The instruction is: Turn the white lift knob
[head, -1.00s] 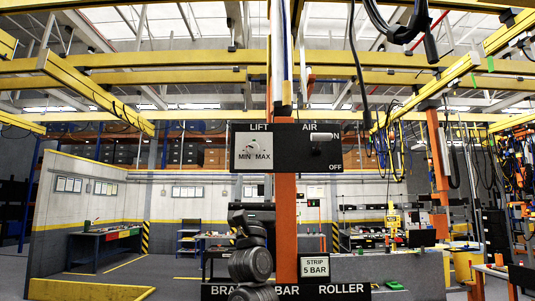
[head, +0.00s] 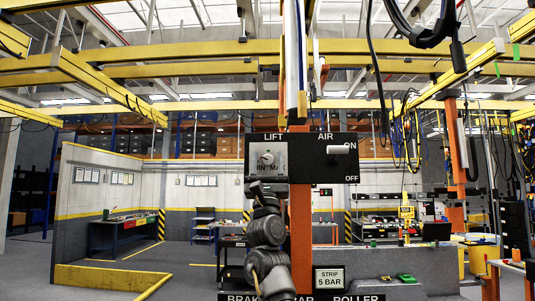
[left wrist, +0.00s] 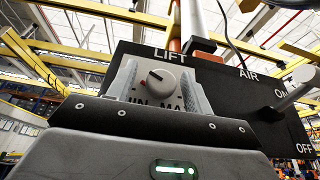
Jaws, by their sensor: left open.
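The white lift knob (head: 267,159) sits on a light plate under the word LIFT on a black panel (head: 308,172). In the left wrist view the round knob (left wrist: 161,78) faces me, with a dark pointer mark on it. My left gripper (head: 262,184) is at the panel's lower left, just below the knob, and covers part of the MIN and MAX lettering. In the left wrist view the grey fingers of this gripper (left wrist: 160,83) stand apart on either side of the knob. I cannot tell whether they touch it. My right gripper is not in view.
A white AIR lever (head: 342,149) sticks out on the right of the same panel. An orange post (head: 300,235) stands behind and below it. Yellow beams run overhead.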

